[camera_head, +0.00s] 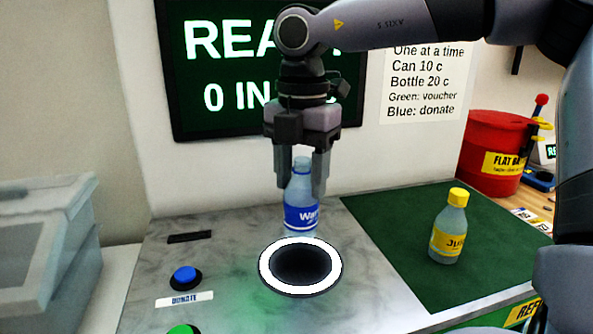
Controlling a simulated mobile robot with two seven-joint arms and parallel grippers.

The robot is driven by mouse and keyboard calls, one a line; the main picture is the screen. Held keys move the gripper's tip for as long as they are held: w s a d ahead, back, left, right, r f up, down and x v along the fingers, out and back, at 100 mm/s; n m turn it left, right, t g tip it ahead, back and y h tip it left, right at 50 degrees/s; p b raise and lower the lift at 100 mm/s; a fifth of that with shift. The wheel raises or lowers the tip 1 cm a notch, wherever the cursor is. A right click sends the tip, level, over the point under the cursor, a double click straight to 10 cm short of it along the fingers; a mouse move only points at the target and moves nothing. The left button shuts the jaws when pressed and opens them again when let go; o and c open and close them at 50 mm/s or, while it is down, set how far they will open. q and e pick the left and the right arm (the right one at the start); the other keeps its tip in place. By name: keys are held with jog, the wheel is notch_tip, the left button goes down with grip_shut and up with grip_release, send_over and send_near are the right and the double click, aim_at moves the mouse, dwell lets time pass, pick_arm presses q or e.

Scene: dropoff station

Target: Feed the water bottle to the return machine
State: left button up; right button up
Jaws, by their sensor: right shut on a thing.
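The water bottle (302,212) is clear blue with a blue label and is upright. My right gripper (302,185) is shut on it near its neck, with the fingers pointing down. The bottle appears just behind the return machine's round opening (264,268), which has a white lit ring around a dark hole. I cannot tell how high the bottle's base is above the grey machine top (215,255). The machine's screen (225,95) is partly hidden by my right arm. My left gripper is not in view.
A juice bottle (450,228) with a yellow cap stands on the green mat (390,228) at right. A blue button (185,277) and a green button (183,329) are at left. A red drum (490,145) stands at back right. Grey bins (45,240) stand at far left.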

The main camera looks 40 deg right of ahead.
aim_at(301, 206)
jog(key=shift+f+b, duration=1.75)
jog(key=shift+f, duration=0.95)
jog(key=shift+r, duration=0.15)
jog(key=shift+p, duration=0.35)
jog(key=shift+w, duration=0.1)
jog(key=shift+f+b, duration=0.2)
jog(key=shift+b, duration=0.3)
jog(key=shift+f, duration=0.15)
jog(key=shift+f+b, duration=0.1)
jog(key=shift+b, duration=0.3)
